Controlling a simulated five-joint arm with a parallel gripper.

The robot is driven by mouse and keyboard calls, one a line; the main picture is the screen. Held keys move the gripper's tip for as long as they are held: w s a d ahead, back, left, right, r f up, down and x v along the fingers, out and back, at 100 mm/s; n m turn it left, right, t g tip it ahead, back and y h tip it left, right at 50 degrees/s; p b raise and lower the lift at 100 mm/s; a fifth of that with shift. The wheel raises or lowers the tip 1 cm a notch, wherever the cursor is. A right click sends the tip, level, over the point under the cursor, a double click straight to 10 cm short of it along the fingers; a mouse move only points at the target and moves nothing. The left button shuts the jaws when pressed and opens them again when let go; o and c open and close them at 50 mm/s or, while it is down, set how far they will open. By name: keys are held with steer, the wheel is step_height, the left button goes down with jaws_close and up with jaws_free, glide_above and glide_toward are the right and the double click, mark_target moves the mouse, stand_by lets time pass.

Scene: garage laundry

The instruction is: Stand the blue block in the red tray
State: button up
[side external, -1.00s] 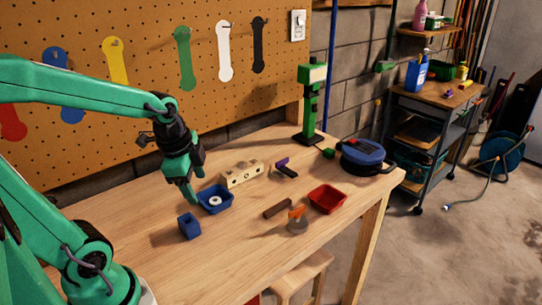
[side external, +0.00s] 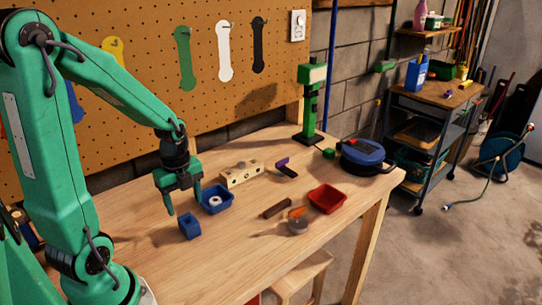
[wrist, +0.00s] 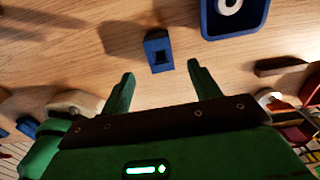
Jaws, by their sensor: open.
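The blue block (side external: 190,228) sits on the wooden bench near its front left. In the wrist view the blue block (wrist: 157,50) lies just beyond and between my fingertips, with a dark square patch on it. My gripper (side external: 184,208) is open and empty, above and just behind the block; its two green fingers also show apart in the wrist view (wrist: 161,72). The red tray (side external: 327,200) sits at the right of the bench and looks empty. A corner of it seems to show at the wrist view's right edge.
A blue tray (side external: 217,206) holding a white ring stands right of the block. A pale wooden block with holes (side external: 240,175) lies behind it. A dark brown bar (side external: 277,208) and an orange-topped jar (side external: 298,222) lie left of the red tray. A blue-lidded pot (side external: 362,155) stands at the back right.

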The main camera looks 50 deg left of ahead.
mark_target(188, 221)
steer(key=shift+f, duration=0.1)
steer(key=shift+f, duration=1.2)
steer(key=shift+f, duration=0.1)
steer(key=shift+f, duration=2.5)
steer(key=shift+c, duration=0.2)
steer(key=c, duration=1.1)
steer(key=shift+r, duration=0.15)
